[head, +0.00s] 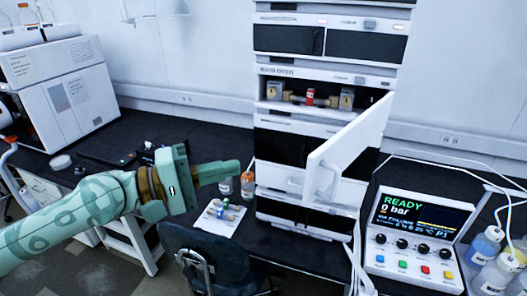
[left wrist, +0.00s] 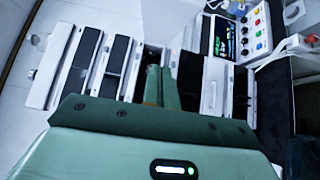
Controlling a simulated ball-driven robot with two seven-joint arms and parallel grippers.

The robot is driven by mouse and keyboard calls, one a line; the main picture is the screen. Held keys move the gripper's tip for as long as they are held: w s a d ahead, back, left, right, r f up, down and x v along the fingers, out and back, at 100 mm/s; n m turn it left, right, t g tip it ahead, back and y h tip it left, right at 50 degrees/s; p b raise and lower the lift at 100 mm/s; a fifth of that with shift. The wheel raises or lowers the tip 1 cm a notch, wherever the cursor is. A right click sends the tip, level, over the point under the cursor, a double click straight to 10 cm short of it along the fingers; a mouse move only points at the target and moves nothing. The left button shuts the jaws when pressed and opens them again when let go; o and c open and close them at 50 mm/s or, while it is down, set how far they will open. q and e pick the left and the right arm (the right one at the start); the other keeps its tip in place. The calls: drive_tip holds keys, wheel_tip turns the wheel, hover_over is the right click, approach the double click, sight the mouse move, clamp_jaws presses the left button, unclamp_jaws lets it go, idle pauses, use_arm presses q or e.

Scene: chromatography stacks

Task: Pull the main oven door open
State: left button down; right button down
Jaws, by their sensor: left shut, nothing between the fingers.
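The white oven door (head: 352,143) stands swung outward from the instrument stack (head: 285,180), at an angle to its front. A pale handle (head: 325,182) shows low on the door. The open compartment (head: 300,108) behind it holds a column fitting with a red part (head: 310,97). My left gripper (head: 236,168) is shut and empty, to the left of the stack and apart from the door handle. In the left wrist view, its green fingers (left wrist: 154,85) point toward the stack, which appears sideways. My right gripper is out of view.
A control box (head: 417,233) reading READY, 0 bar stands right of the stack, with bottles (head: 490,258) beside it. Small bottles (head: 247,184) and a white sheet with vials (head: 220,216) lie below my left gripper. A dark chair (head: 212,258) stands in front of the bench.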

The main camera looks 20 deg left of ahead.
use_arm(q)
drive_tip(key=p+x, duration=0.4)
drive_tip(key=x, duration=0.3)
drive_tip(key=shift+w+d, duration=0.15)
drive_tip(key=shift+d, duration=0.1)
